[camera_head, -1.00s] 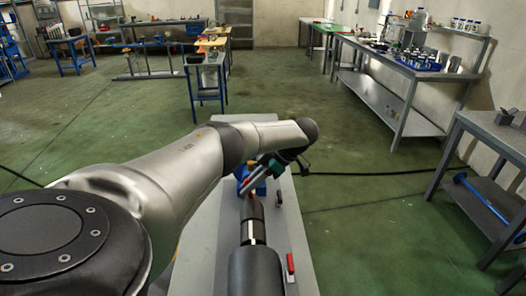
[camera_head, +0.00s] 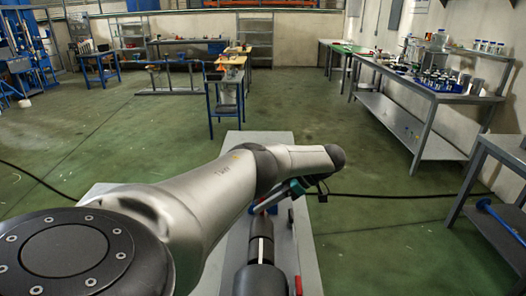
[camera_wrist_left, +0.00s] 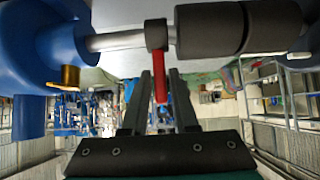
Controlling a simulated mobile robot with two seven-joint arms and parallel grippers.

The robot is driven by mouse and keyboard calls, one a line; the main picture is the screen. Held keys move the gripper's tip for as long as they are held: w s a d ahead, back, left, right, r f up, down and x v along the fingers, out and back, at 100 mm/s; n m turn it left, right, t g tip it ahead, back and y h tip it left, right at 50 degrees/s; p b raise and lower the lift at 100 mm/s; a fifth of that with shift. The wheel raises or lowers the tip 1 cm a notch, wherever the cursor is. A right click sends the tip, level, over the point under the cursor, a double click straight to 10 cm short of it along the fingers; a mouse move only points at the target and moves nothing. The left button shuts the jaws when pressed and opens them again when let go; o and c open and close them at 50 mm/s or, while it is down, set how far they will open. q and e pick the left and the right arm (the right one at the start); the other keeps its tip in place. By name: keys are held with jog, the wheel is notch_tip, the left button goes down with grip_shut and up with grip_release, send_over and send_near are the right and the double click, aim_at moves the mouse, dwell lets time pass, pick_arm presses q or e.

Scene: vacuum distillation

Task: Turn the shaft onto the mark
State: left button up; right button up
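The shaft line lies along a grey bench (camera_head: 308,250). In the left wrist view a silver shaft (camera_wrist_left: 118,41) runs from a blue housing (camera_wrist_left: 35,50) into a dark collar (camera_wrist_left: 156,34). A red lever (camera_wrist_left: 159,88) hangs from the collar. My left gripper (camera_wrist_left: 160,76) has its two fingers apart, one on each side of the lever; I cannot tell whether they touch it. A white line (camera_head: 261,250) shows on the dark coupling (camera_head: 262,229). My right gripper is not in view.
A large dark cylinder (camera_head: 260,281) lies at the near end of the line, with a small red part (camera_head: 298,285) beside it. A black cable (camera_head: 400,196) crosses the green floor. Workbenches (camera_head: 430,93) stand along the right wall.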

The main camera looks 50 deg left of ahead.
pick_arm(q)
jog(key=shift+o, duration=1.3)
jog(key=b+v, duration=0.1)
jog(key=v, duration=0.6)
jog(key=shift+r+b, duration=0.2)
jog(key=shift+b, duration=0.15)
jog(key=shift+w+d+f, duration=0.1)
jog(key=shift+d, duration=0.1)
